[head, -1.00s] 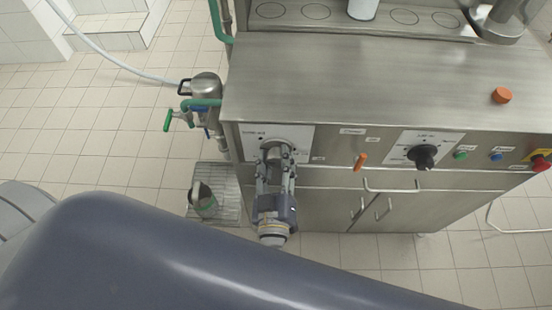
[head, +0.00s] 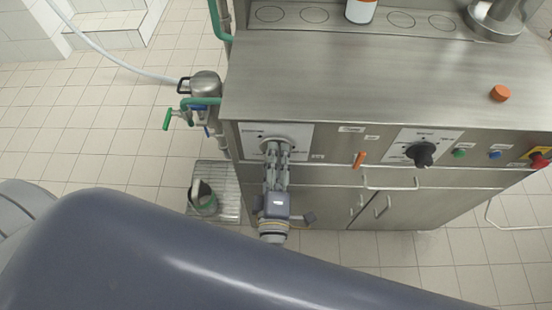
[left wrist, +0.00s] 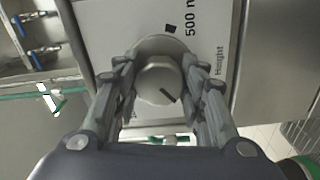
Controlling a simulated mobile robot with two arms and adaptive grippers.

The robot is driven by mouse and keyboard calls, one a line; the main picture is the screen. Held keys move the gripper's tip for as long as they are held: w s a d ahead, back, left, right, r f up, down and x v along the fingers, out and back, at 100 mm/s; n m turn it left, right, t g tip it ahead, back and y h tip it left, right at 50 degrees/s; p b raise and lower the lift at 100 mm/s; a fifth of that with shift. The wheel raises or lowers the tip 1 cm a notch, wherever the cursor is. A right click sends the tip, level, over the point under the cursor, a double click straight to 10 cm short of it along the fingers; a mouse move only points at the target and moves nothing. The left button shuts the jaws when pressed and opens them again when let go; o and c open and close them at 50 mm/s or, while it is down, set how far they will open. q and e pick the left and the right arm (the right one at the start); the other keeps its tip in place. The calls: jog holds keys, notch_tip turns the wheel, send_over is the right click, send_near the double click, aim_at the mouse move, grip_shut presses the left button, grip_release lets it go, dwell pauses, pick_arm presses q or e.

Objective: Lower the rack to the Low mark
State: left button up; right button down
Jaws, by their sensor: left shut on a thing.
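My left gripper (head: 277,165) is shut on a pale round knob on the front panel of the steel machine. In the left wrist view my fingers (left wrist: 163,88) are on both sides of the knob (left wrist: 158,77). A dark line on its face slants to the lower right. The white plate (left wrist: 215,12) behind it reads "Height", with part of "500 m" and a black square. The Low mark cannot be made out. The shelf with circles (head: 325,24) at the machine's top looks like the rack; a white cup with an orange band (head: 361,9) stands on it. My right gripper is not in view.
A bar handle (head: 391,186) sticks out below. Green-handled valves (head: 180,115) stand at left, above a floor grate (head: 229,190).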

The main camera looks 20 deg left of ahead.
pick_arm(q)
jog(key=shift+n, duration=1)
jog(key=o, duration=1.1)
jog(key=v, duration=0.7)
jog(key=shift+s+d, duration=0.1)
jog(key=shift+s, duration=0.2)
